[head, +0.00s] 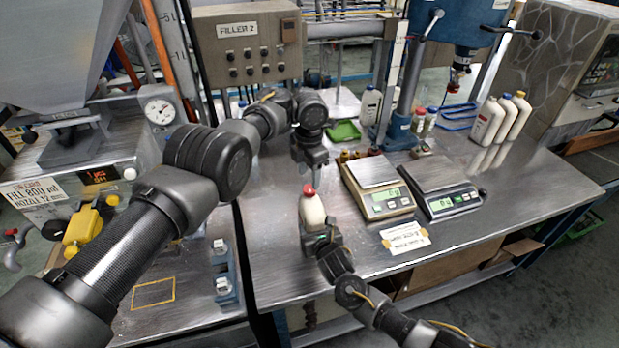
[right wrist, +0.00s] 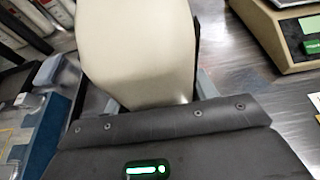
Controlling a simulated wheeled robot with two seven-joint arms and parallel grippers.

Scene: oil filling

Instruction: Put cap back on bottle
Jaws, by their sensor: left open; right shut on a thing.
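A cream-white bottle (head: 312,213) stands near the front left edge of the metal table, with a red cap (head: 308,191) at its top. I cannot tell whether the cap is seated or just resting there. My right gripper (head: 317,236) is shut on the bottle's lower body; the right wrist view shows the bottle (right wrist: 140,50) close up between its fingers, with its top out of view. My left gripper (head: 311,165) points down just above and behind the cap, open and apart from it.
Two scales (head: 384,203) (head: 451,200) stand right of the bottle, with a paper label (head: 405,238) in front. Small brown bottles (head: 360,153) and a green tray (head: 343,131) sit behind. Several white bottles (head: 488,122) stand at the back right. The table's front edge is near the bottle.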

